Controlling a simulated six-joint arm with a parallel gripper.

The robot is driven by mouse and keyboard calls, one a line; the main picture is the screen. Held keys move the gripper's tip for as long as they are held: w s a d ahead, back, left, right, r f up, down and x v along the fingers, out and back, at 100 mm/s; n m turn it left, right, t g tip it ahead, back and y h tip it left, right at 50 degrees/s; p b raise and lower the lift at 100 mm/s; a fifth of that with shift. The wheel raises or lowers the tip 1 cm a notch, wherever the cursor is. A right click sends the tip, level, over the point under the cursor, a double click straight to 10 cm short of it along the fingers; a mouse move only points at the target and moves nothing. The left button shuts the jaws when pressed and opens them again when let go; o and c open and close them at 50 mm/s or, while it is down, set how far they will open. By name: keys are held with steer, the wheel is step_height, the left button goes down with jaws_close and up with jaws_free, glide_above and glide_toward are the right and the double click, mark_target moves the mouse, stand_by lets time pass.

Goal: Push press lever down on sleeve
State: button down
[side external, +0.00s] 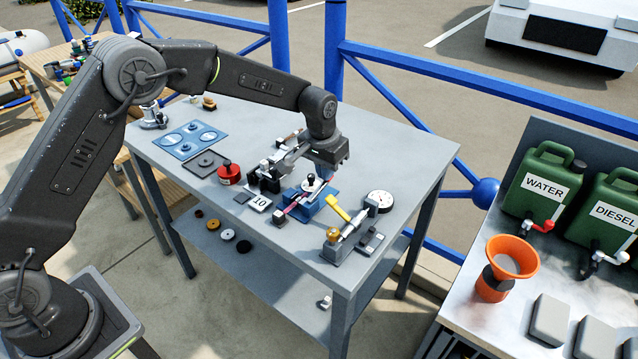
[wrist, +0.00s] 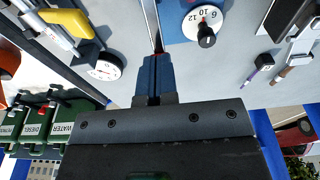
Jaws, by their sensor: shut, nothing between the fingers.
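A blue press-like fixture (side external: 316,207) stands on the grey bench, with a white numbered dial and black knob (wrist: 206,40) on its blue plate. A thin reddish bar (side external: 289,210) runs from the fixture's lower left. My gripper (side external: 321,176) is shut and empty, pointing down just above or behind the fixture. I cannot make out the sleeve; which bar is the press lever is unclear.
A yellow-handled fixture (side external: 338,207) and a round gauge (side external: 380,200) stand right of the blue fixture. The bench's far right corner is clear.

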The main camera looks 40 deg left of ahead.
steer(key=shift+r, duration=2.6)
steer(key=s+a+r+t, duration=0.2)
steer(key=s+a+r, duration=0.2)
steer(key=s+r, duration=1.05)
steer(key=s+a+f+t, duration=0.1)
steer(key=s+a+t, duration=0.1)
steer(key=s, duration=1.8)
steer(key=shift+s+a+f, duration=0.15)
steer(key=shift+a+f, duration=0.05)
steer(key=shift+f, duration=0.2)
